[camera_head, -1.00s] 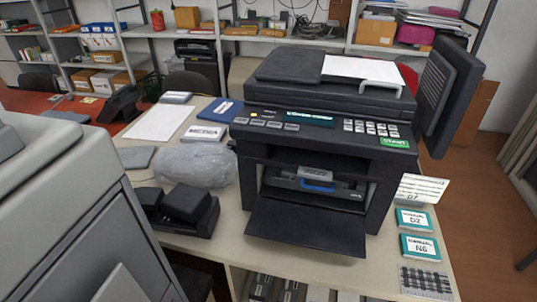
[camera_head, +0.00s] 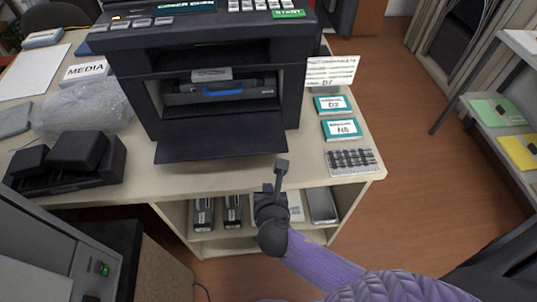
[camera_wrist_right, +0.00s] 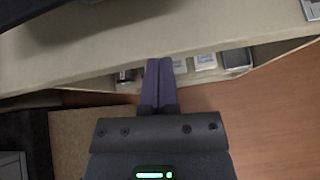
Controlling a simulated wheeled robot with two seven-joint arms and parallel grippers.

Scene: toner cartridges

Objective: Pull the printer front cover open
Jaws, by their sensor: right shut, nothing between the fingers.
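The black printer (camera_head: 215,60) stands on the table in the head view. Its front cover (camera_head: 222,138) is folded down and lies open, nearly flat, in front of the printer. A cartridge with a blue handle (camera_head: 223,91) shows in the opening behind it. My right gripper (camera_head: 282,163) is in front of the table edge, to the right of the cover and apart from it. In the right wrist view its fingers (camera_wrist_right: 159,65) are together and empty, pointing at the table's front edge. A dark corner at the top left of that view may be the cover. My left gripper is not in view.
The table edge (camera_head: 310,178) runs below the cover, with a shelf of cartridges (camera_head: 204,212) underneath. A calculator-like keypad (camera_head: 353,161) and two teal-edged boxes (camera_head: 340,129) lie right of the printer. A black tray (camera_head: 70,165) stands left. Floor is free at right.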

